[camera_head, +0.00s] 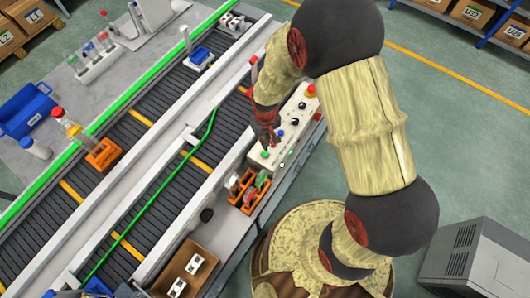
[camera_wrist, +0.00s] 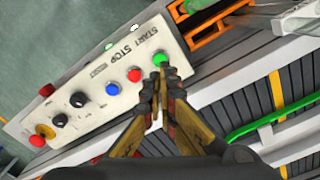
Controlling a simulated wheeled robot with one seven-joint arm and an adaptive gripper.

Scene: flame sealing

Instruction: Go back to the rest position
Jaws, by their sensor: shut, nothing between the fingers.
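My gripper (camera_wrist: 158,78) is shut and empty in the wrist view, its fingertips together just beside the green button (camera_wrist: 160,59). I cannot tell whether the tips touch the button. In the head view my gripper (camera_head: 267,138) points down over the control panel (camera_head: 284,149), with the green button (camera_head: 265,154) by its tips. The panel also shows in the wrist view (camera_wrist: 99,67), with a red button (camera_wrist: 134,75), a blue button (camera_wrist: 112,89), black knobs and a red-and-yellow stop button (camera_wrist: 40,135). My arm stretches above the panel from the right.
An orange rack (camera_head: 234,190) stands next to the panel's near end. A cardboard box (camera_head: 188,258) with white items is below it. Conveyor belts (camera_head: 150,140) run left of the panel. An orange carrier (camera_head: 103,155) sits on one belt. Green floor is open at right, beside a grey cabinet (camera_head: 478,262).

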